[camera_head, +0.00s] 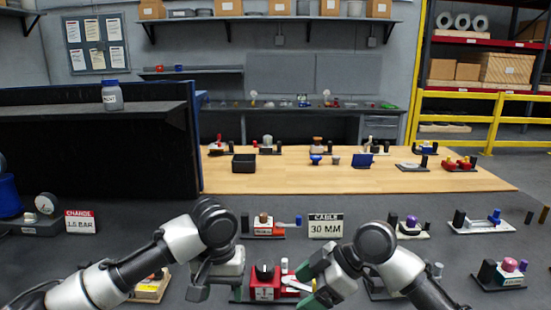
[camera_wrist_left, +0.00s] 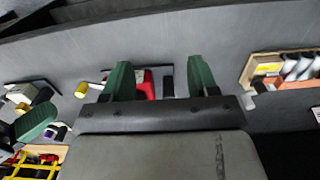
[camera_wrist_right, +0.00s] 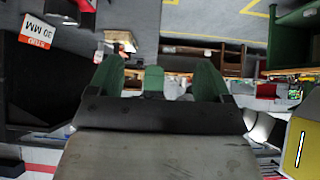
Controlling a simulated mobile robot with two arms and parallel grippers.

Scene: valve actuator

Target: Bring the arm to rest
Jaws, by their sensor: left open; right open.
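My left gripper (camera_head: 215,293) hangs over the near dark bench, pointing down, its green fingers apart. In the left wrist view its open fingers (camera_wrist_left: 160,78) have bench and part of a red unit beyond them, with nothing held. My right gripper (camera_head: 310,287) is tilted toward the left, close to the red unit (camera_head: 264,289) in the head view. In the right wrist view its green fingers (camera_wrist_right: 157,78) are apart; a green piece shows between them, and I cannot tell what it is. Both arms reach in from the lower corners.
Several small valve units line the dark bench, including a purple-topped one (camera_head: 411,226). A "CABLE 30 MM" sign (camera_head: 326,226) and "CHARGE 1.5 BAR" sign (camera_head: 81,222) stand there. A wooden table (camera_head: 340,178) lies beyond. A dark shelf (camera_head: 60,110) bearing a jar (camera_head: 112,97) rises at left.

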